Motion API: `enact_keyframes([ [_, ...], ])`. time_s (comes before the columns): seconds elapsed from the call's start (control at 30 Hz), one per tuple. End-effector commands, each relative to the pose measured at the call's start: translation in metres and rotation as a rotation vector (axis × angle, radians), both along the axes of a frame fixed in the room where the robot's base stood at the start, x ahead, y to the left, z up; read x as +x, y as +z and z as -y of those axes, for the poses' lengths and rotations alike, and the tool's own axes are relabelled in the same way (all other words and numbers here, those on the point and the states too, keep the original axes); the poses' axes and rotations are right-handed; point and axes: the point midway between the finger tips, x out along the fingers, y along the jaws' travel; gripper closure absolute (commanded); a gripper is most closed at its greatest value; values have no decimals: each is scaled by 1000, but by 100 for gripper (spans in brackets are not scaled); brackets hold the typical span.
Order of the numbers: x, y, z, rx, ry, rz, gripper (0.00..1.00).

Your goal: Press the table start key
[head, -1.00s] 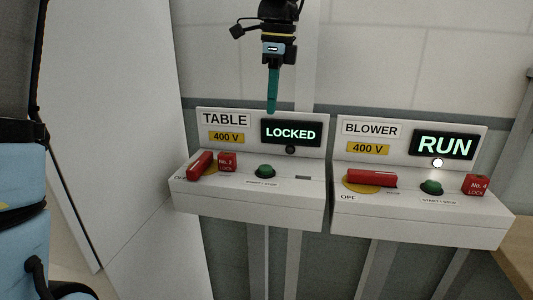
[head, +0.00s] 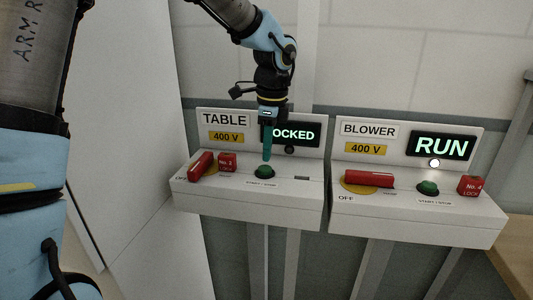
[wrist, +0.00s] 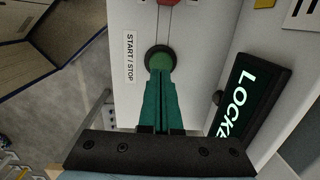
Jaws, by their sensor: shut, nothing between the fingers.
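The table start key is a green round button (head: 264,172) on the ledge of the box marked TABLE (head: 247,204), above a START / STOP label. Its display (head: 293,134) reads LOCKED, partly covered by my gripper in the head view. My gripper (head: 266,159) is shut, its teal fingers pointing down with the tips at or just above the button. In the wrist view the shut fingertips (wrist: 160,68) overlap the green button (wrist: 159,58) in its dark ring. I cannot tell whether they touch.
A red switch handle (head: 200,165) and a red No. 2 lock block (head: 227,162) sit left of the button. The BLOWER box (head: 415,225) stands to the right, with its own green button (head: 428,187), red handle (head: 369,178), No. 4 lock (head: 472,186) and RUN display (head: 443,146).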

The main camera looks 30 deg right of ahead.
Motion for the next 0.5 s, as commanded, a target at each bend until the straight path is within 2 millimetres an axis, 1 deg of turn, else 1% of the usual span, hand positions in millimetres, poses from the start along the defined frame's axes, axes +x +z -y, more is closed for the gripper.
enact_keyframes([
  [0.1, 1, -12, -1, 2, -2, -1, 100],
  [0.2, 1, -19, -1, 1, -1, -1, 100],
  [0.5, 2, -23, -1, 1, -1, 1, 100],
])
